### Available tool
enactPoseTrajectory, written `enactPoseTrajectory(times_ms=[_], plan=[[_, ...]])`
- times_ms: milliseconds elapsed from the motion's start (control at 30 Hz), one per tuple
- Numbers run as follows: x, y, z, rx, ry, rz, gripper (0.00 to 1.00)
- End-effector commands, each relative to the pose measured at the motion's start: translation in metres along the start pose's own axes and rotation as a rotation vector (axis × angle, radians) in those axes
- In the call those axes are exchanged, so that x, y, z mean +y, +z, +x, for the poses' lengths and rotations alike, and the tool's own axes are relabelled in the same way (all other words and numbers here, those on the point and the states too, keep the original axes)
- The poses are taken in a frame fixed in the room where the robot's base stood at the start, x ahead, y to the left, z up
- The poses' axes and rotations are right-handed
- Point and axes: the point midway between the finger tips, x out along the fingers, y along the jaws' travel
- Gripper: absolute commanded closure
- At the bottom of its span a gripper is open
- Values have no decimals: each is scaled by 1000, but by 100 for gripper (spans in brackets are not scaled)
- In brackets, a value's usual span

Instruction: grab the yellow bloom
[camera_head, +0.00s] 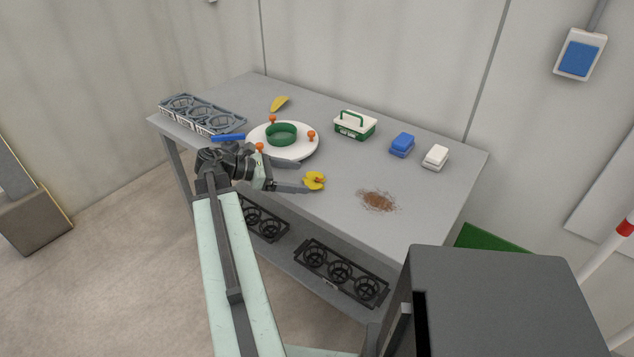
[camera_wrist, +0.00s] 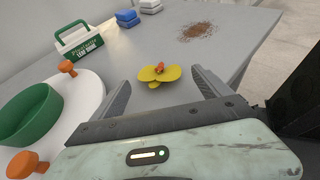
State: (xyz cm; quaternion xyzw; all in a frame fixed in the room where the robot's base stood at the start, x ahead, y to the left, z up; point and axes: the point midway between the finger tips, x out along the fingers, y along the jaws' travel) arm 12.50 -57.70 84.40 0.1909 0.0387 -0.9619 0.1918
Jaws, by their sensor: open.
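The yellow bloom (camera_head: 314,180) lies on the grey bench near its front edge. It has yellow petals and a small orange-red centre. In the wrist view the bloom (camera_wrist: 158,74) sits between and just beyond the tips of my two fingers. My gripper (camera_head: 302,177) is open and empty, low over the bench top. In the head view its fingers reach in from the left, one on the far side and one on the near side of the bloom. In the wrist view my gripper (camera_wrist: 160,76) shows clear gaps between both fingers and the petals.
A white round plate (camera_head: 300,150) with a green ring (camera_head: 281,134) and orange knobs stands left of the bloom. A green-and-white carrier (camera_head: 355,125), blue block (camera_head: 402,145) and white block (camera_head: 435,157) stand behind. Brown crumbs (camera_head: 378,201) lie to the right. Black pot trays (camera_head: 341,272) sit below.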

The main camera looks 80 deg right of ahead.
Motion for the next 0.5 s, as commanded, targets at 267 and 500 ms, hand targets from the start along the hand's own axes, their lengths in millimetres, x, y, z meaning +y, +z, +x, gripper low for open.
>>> enactPoseTrajectory(times_ms=[267,500], plan=[[1,-3,25,1,-1,2,12],[2,-1,54,1,0,1,12]])
